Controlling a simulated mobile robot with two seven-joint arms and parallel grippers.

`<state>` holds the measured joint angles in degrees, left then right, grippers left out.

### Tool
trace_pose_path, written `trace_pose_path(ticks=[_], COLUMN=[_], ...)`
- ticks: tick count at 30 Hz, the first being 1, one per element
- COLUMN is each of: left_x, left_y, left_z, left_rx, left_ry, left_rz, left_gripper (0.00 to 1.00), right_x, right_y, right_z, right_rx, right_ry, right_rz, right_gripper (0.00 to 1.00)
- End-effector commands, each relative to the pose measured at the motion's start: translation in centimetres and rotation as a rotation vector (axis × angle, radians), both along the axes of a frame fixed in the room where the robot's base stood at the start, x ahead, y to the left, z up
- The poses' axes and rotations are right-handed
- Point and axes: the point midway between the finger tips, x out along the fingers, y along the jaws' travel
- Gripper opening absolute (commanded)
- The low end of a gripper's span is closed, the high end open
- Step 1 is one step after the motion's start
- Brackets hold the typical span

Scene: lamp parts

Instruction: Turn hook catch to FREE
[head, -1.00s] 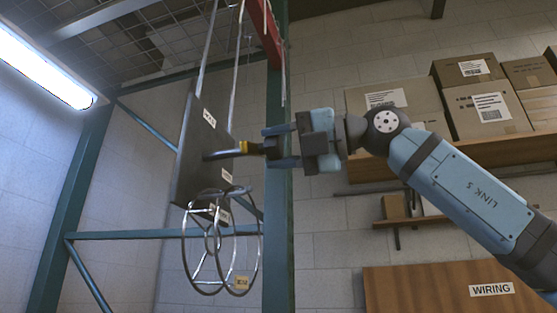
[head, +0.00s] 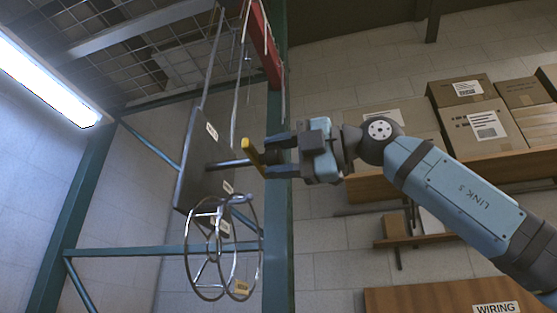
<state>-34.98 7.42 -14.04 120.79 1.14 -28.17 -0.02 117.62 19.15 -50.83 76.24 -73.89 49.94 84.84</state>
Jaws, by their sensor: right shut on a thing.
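The hook catch sits on a grey hanging panel (head: 192,176). A dark rod (head: 234,163) sticks out of the panel to the right and ends in a yellow bar (head: 252,156), which I take to be part of the catch. The bar stands tilted, its upper end leaning left. My right gripper (head: 270,157) comes from the right, its two fingers one above the other, shut on the dark end piece of the catch just behind the yellow bar. The fingers partly hide this piece. White labels show on the panel, too small to read. My left gripper is out of view.
A wire guard of hoops (head: 207,248) hangs below the panel. A green post (head: 277,220) stands close behind my right gripper. Boxes (head: 478,128) fill a shelf at the right. A lit tube lamp (head: 45,80) is at the upper left.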

Motion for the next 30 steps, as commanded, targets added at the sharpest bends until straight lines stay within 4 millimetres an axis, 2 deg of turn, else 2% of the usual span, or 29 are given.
trace_pose_path(ticks=[6, 7, 10, 21, 26, 30], left_x=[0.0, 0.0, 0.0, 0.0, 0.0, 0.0], left_y=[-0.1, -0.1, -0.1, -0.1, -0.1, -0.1], left_z=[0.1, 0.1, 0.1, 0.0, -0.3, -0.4], left_rx=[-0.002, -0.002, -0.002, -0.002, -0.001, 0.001], left_ry=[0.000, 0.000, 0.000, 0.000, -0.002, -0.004], left_rz=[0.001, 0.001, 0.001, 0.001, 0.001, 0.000], left_gripper=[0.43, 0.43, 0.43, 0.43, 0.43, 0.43], right_x=[0.0, 0.0, 0.0, -0.1, -0.9, -1.9], right_y=[0.0, 0.0, 0.0, -0.6, -3.0, -6.2], right_z=[0.1, 0.1, 0.1, 0.0, -0.1, 0.0], right_rx=[0.002, 0.002, 0.002, 0.001, 0.001, 0.002], right_ry=[0.000, 0.000, -0.001, -0.001, -0.001, -0.002], right_rz=[0.000, 0.000, 0.000, -0.001, -0.003, -0.003], right_gripper=[0.18, 0.44, 0.67, 0.67, 0.67, 0.67])
